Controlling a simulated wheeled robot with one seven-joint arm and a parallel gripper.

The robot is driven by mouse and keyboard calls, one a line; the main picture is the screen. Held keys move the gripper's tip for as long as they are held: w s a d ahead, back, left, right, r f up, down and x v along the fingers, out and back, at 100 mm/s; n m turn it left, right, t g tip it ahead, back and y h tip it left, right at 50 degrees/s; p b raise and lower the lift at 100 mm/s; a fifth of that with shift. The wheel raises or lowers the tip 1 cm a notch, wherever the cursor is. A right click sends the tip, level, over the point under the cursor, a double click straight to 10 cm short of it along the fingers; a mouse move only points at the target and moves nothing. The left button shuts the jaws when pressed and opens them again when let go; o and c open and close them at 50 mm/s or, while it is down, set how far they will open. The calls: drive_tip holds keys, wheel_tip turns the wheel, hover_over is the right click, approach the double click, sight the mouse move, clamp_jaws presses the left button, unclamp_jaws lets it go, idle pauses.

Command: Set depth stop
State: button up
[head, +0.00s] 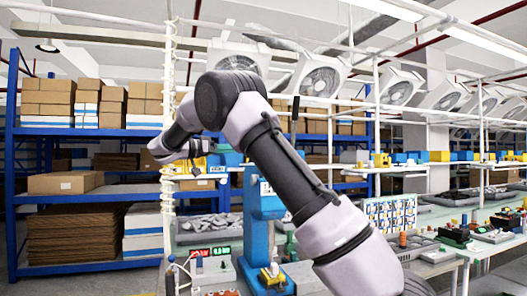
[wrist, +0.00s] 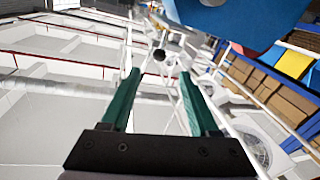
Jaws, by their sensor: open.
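A blue bench press or stand (head: 262,210) rises from the workbench in the middle of the head view, partly behind my arm. A large blue body with a red part under it (wrist: 235,20) fills the top right of the wrist view. A small dark round knob (wrist: 158,54) shows beyond the fingertips, between them in the picture; I cannot tell whether it is the depth stop. My gripper (wrist: 160,75) has two green fingers, spread apart with nothing between them. In the head view my wrist is at the left of the press, and the fingers are hard to make out.
Red and green digital displays (head: 210,251) stand on the bench left of the press. A panel of small coloured parts (head: 390,213) stands to the right. Blue shelving with cardboard boxes (head: 75,183) is behind. A white post (head: 168,130) rises near my wrist.

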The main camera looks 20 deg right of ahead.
drive_tip(key=x, duration=1)
drive_tip(key=shift+d, duration=0.1)
clamp_jaws()
idle(1.1)
